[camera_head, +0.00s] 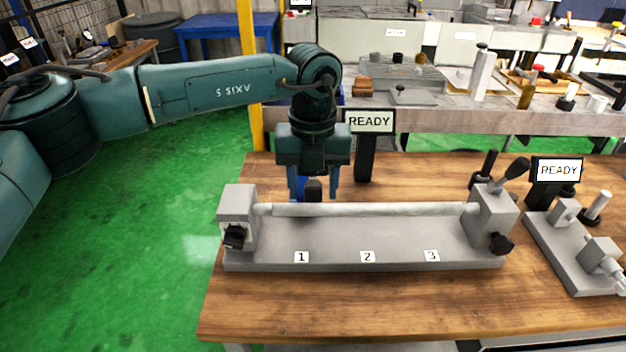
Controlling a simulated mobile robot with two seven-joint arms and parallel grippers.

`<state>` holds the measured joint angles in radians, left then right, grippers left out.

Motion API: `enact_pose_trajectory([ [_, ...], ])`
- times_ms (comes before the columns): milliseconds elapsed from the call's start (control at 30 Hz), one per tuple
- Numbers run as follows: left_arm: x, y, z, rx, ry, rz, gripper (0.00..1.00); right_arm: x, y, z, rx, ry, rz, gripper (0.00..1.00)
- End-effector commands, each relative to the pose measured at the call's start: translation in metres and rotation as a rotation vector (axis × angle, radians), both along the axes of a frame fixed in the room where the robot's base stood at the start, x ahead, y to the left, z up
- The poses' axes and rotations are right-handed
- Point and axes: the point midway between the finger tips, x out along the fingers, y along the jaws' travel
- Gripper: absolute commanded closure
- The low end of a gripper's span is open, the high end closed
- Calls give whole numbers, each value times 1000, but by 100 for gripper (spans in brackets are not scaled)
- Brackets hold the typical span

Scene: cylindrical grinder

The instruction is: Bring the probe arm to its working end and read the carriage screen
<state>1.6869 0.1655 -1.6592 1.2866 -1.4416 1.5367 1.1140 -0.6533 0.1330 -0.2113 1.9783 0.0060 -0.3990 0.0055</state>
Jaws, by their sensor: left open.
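A grey cylindrical grinder fixture (330,243) lies on the wooden table, with labels 1, 2 and 3 on its front. A light round bar (370,209) runs between its two end blocks. A dark upright knob (313,190) stands behind the bar near label 1; it may belong to the probe arm, but its base is hidden. My left gripper (313,186) points down with its fingers open on either side of this knob; I cannot tell if they touch it. A screen (369,121) on a dark post behind the bar reads READY. My right gripper is not in view.
A second READY screen (558,170) stands at the right by a smaller grey fixture (575,250). A black lever (516,170) rises from the right end block. The wooden table (400,305) is clear in front. A cluttered grey bench stands behind.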

Motion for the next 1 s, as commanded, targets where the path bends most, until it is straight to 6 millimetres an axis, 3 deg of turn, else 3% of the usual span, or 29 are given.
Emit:
enact_pose_trajectory([
  [200,0,0,-1,0,0,0,51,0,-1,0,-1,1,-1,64],
  [800,0,0,0,0,0,0,99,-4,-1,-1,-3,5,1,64],
  [1000,0,0,0,0,0,0,100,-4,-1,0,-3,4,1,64],
])
